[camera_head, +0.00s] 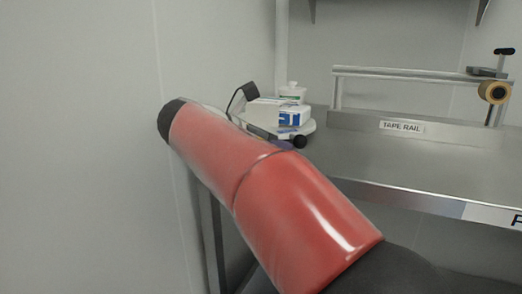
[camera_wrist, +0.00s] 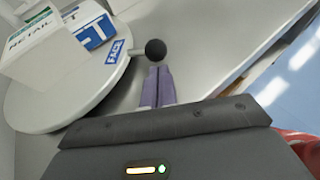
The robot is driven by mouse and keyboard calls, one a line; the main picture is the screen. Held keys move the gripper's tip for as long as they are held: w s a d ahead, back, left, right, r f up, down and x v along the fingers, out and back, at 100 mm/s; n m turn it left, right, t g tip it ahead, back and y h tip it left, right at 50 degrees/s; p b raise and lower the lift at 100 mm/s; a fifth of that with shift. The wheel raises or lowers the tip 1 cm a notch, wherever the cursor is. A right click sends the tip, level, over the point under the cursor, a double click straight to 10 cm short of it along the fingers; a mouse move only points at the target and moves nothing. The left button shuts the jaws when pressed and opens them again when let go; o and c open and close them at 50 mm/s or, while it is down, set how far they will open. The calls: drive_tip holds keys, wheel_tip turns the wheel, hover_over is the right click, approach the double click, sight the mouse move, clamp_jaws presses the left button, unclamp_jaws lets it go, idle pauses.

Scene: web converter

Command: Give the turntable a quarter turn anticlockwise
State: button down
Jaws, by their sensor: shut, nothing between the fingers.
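The turntable (camera_wrist: 50,112) is a round pale disc on the steel bench, carrying boxes, with a blue "FACE" label (camera_wrist: 115,50) near its rim. A short rod with a black ball knob (camera_wrist: 155,48) sticks out from its edge. In the wrist view my gripper (camera_wrist: 157,70) is shut and empty, its purple fingertips at or just below the knob; I cannot tell whether they touch. In the head view the turntable (camera_head: 311,126) is at the bench's left end with its knob (camera_head: 299,142) at the front right. My red arm hides part of its front.
White and blue boxes (camera_head: 290,116) and a white tub (camera_head: 293,91) stand on the turntable. The tape rail (camera_head: 402,127) with a tape roll (camera_head: 494,91) runs along the back of the bench. The bench top (camera_head: 425,160) right of the turntable is clear. A wall (camera_head: 80,130) is at left.

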drive_tip(key=shift+w+d+r, duration=0.1)
drive_tip(key=shift+w+d, duration=0.2)
drive_tip(key=shift+d, duration=0.1)
drive_tip(key=shift+d, duration=0.1)
